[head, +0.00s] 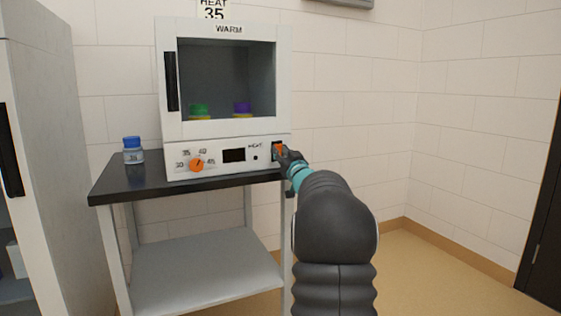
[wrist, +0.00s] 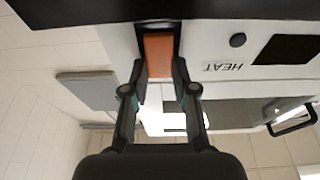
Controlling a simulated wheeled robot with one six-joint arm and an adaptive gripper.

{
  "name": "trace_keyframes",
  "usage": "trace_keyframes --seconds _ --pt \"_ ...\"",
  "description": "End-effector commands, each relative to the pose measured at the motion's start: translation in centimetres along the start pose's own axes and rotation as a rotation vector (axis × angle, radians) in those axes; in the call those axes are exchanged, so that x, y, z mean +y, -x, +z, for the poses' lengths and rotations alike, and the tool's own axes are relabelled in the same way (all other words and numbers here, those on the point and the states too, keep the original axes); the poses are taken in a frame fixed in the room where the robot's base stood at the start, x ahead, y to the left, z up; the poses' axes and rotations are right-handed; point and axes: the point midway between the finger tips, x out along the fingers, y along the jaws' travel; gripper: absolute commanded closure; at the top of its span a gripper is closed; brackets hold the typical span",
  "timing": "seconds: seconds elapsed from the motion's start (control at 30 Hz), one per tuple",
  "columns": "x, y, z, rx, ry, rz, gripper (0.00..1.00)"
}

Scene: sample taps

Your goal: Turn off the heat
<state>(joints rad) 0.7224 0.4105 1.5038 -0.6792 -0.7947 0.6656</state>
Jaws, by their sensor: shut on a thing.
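The warming cabinet (head: 228,128), labelled WARM, stands on a black-topped table. At the right end of its front panel is an orange heat switch (head: 278,149) beside the word HEAT. In the wrist view the orange switch (wrist: 159,55) sits in a dark frame between my fingertips. My gripper (head: 284,157) is at the switch, with its fingers closed on it; the wrist view shows the gripper (wrist: 158,75) with one finger on each side. The small round indicator (head: 255,157) next to HEAT looks dark, and the display (head: 234,155) is blank. My arm hides the panel's lower right corner.
An orange dial (head: 196,165) points among temperature marks left of the display. A blue-capped bottle (head: 133,150) stands on the table (head: 118,180) to the left. Green-lidded (head: 199,110) and purple-lidded (head: 242,108) containers are inside the cabinet. Floor at right is clear.

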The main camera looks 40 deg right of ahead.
Motion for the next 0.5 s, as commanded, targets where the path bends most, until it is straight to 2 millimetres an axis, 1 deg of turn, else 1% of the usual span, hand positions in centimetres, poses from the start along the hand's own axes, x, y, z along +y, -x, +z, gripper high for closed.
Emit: trace_keyframes --seconds 0.3,0.33,0.37,0.4,0.43,0.5 --pt "0.0 -0.03 -0.02 0.004 -0.001 0.0 1.0" --pt "0.0 -0.03 -0.02 0.004 -0.001 0.0 0.71" --pt "0.0 -0.03 -0.02 0.004 -0.001 0.0 0.63" --pt "0.0 -0.03 -0.02 0.004 0.0 0.0 0.53" --pt "0.0 -0.02 -0.02 0.004 0.0 0.0 0.48" --pt "0.02 -0.02 -0.01 0.004 0.0 0.0 0.48"
